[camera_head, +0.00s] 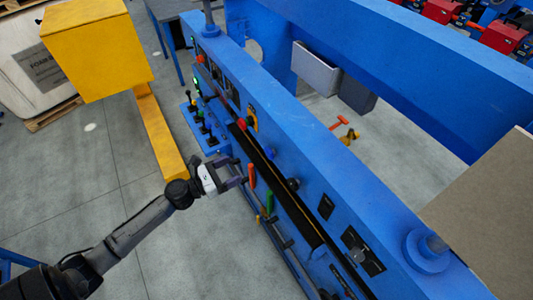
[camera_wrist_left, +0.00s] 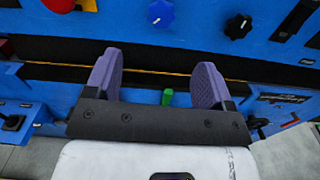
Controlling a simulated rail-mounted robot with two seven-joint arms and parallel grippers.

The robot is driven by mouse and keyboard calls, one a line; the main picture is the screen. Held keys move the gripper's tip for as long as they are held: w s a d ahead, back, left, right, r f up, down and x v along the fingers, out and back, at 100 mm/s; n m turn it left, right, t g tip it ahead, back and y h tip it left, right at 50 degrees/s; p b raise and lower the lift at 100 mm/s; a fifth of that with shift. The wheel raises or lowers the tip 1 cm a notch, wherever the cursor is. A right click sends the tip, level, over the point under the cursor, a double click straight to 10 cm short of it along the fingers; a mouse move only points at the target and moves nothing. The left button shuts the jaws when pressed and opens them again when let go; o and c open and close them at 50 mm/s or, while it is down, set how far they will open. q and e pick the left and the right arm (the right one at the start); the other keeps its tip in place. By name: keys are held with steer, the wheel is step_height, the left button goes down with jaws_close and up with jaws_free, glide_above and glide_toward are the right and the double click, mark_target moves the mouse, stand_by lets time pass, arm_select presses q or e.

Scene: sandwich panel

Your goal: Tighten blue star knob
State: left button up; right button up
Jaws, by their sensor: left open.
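The blue star knob (camera_wrist_left: 160,13) shows near the top of the left wrist view, with a white mark on its face. In the head view the blue knob (camera_head: 270,153) is small and blends into the blue panel. My left gripper (camera_head: 244,175) is in front of the panel, apart from the knob. Its two purple fingers (camera_wrist_left: 158,82) are spread, with nothing held between them. The knob lies beyond the fingertips, above the gap in the wrist picture. My right gripper is in neither view.
A black knob (camera_wrist_left: 238,26) is right of the blue one. A dark slot with a yellow edge runs below both. A red handle (camera_head: 251,175) and a green handle (camera_head: 269,202) stand close to my gripper. A yellow box (camera_head: 97,50) on a post stands at the left.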

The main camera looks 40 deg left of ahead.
mark_target(267, 153)
arm_select(q)
steer(key=shift+n, duration=0.3)
steer(key=x, duration=1.4)
steer(key=shift+d, duration=0.1)
steer(key=shift+s, duration=0.1)
steer(key=c, duration=0.9)
